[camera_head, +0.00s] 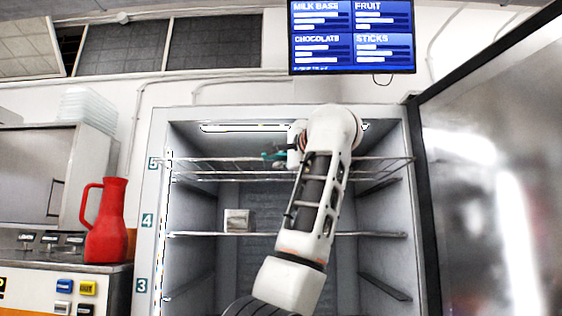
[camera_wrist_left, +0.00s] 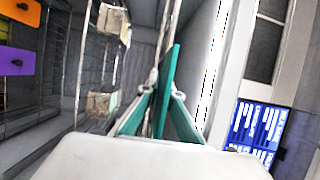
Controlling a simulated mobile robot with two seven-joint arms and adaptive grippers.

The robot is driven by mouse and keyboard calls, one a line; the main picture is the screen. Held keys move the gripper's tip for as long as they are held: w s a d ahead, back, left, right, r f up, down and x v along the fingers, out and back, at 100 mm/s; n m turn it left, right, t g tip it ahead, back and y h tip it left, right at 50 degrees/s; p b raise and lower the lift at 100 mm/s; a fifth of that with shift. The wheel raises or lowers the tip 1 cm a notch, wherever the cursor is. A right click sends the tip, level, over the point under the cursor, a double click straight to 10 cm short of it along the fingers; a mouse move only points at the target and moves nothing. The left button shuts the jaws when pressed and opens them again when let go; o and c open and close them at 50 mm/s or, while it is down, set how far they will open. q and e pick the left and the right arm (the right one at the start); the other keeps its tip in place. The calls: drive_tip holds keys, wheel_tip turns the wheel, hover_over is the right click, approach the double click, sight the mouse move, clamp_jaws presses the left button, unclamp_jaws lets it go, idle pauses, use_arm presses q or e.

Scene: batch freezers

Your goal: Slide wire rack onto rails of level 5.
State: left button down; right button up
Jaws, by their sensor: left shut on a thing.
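The wire rack (camera_head: 220,165) lies about level across the upper part of the open freezer, beside the label 5 (camera_head: 153,163). Its right end overlaps the freezer's right front frame in the head view. My left gripper (camera_head: 275,155) is at the rack's front edge near the middle, its teal fingers partly hidden by my arm. In the left wrist view the fingers (camera_wrist_left: 158,100) are shut on a rack wire (camera_wrist_left: 165,38). Whether the rack's sides rest on the level 5 rails cannot be told. My right gripper is not in view.
A lower shelf (camera_head: 205,234) at level 4 holds a small box (camera_head: 237,220). The freezer door (camera_head: 490,190) stands open at the right. A red jug (camera_head: 106,222) stands on a machine at the left. A menu screen (camera_head: 352,37) hangs above.

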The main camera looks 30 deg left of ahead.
use_arm(q)
drive_tip(key=shift+r, duration=0.1)
drive_tip(key=shift+w+a, duration=0.5)
drive_tip(key=shift+w, duration=0.35)
drive_tip(key=shift+w+a, duration=0.55)
drive_tip(key=shift+w, duration=0.25)
drive_tip(key=shift+w+a, duration=0.5)
drive_tip(key=shift+w, duration=0.35)
drive_tip(key=shift+a, duration=0.1)
